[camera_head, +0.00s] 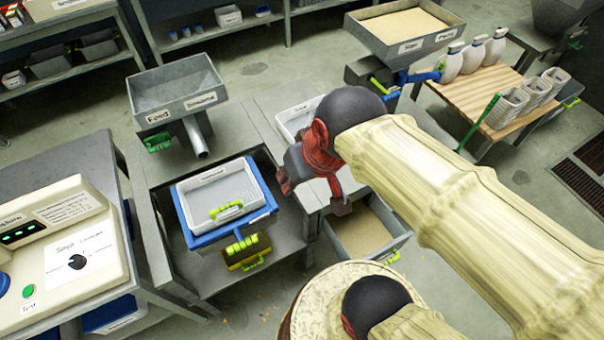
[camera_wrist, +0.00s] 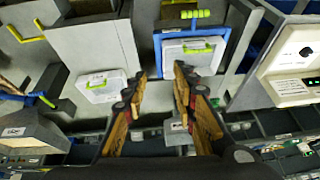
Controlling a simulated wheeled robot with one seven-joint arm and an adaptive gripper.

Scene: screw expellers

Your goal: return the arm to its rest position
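My arm reaches in from the right side of the head view, with its cream-coloured sleeve and a dark, red-banded wrist. The wrist hangs over the benches in the middle, and the arm hides most of my gripper there. In the wrist view my gripper (camera_wrist: 160,72) shows two wood-toned fingers with dark joints. The fingertips are apart with nothing held between them, so it is open. A white tray with a green handle (camera_wrist: 193,47) in a blue frame appears beyond the fingertips. It also shows in the head view (camera_head: 208,200).
A grey feed hopper (camera_head: 175,88) stands left of the wrist, and a filled hopper (camera_head: 403,28) behind it. A grain-filled bin (camera_head: 362,232) sits low below the wrist. A control panel (camera_head: 60,240) is at left. A wooden table (camera_head: 470,95) with bottles stands at right.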

